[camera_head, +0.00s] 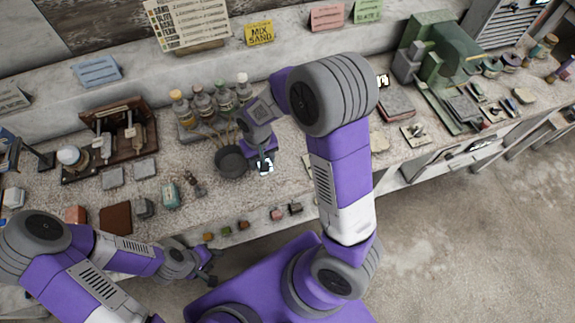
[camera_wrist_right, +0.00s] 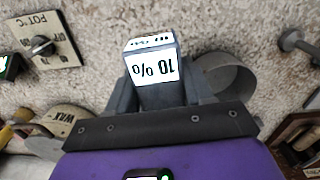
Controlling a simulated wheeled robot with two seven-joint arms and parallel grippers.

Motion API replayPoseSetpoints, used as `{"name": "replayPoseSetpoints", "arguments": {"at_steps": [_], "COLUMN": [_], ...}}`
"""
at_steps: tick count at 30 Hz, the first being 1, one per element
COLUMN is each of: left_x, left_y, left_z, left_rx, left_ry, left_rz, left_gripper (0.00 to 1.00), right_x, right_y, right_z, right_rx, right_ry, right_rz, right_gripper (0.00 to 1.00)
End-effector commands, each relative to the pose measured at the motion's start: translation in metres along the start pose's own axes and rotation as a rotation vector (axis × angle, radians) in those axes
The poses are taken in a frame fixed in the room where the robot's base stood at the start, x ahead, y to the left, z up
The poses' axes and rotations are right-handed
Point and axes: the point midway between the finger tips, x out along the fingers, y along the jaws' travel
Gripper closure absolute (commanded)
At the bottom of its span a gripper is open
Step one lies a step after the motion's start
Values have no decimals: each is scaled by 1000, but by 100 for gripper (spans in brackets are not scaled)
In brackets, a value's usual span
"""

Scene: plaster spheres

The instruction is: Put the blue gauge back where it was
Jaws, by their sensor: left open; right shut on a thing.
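A small dark grey-blue gauge with a white face reading "10 %" (camera_wrist_right: 153,68) is between the fingers of my right gripper (camera_wrist_right: 157,98) in the wrist view. In the head view the right gripper (camera_head: 264,160) is over the bench beside the dark round pot (camera_head: 232,161), with the gauge's pale face (camera_head: 265,168) showing below it. I cannot tell whether the gauge touches the bench. My left gripper (camera_head: 209,266) is open and empty, near the front edge of the bench at lower left.
Several bottles (camera_head: 202,105) stand behind the pot. Small coloured blocks (camera_head: 243,225) line the front edge. A wooden stand (camera_head: 118,140) is at left, and a green machine (camera_head: 440,50) at right. A knob panel (camera_wrist_right: 43,45) shows in the wrist view.

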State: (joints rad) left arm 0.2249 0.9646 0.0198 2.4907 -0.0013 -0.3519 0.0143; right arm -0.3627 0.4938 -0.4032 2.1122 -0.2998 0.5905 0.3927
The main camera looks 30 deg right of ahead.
Motion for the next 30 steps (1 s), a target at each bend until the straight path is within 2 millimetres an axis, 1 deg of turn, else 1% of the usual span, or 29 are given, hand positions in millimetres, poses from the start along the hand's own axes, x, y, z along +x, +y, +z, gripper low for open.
{"name": "replayPoseSetpoints", "arguments": {"at_steps": [1, 9, 12, 15, 17, 21, 24, 30], "left_x": [-6, -24, -27, -28, -27, -20, -17, -15], "left_y": [2, 9, 10, 10, 10, 8, 6, 6], "left_z": [0, 1, 1, 1, 1, 1, 1, 1], "left_rx": [0, 0, 0, 0, 0, 0, 0, 0], "left_ry": [0, 0, 0, 0, 0, 0, 0, 0], "left_rz": [0, 0, 0, 0, 0, 0, 0, 0], "left_gripper": [57, 57, 57, 57, 57, 57, 57, 57], "right_x": [-8, -31, -35, -36, -30, -2, 15, 30], "right_y": [6, 38, 45, 49, 50, 51, 50, 50], "right_z": [2, 14, 17, 19, 20, 21, 21, 20], "right_rx": [84, 628, 767, 851, 877, 888, 887, 885], "right_ry": [2, 1, 0, -1, -2, -5, -4, -2], "right_rz": [-1, -1, 0, 0, 1, 3, 2, 1], "right_gripper": [73, 73, 73, 73, 73, 73, 73, 73]}}
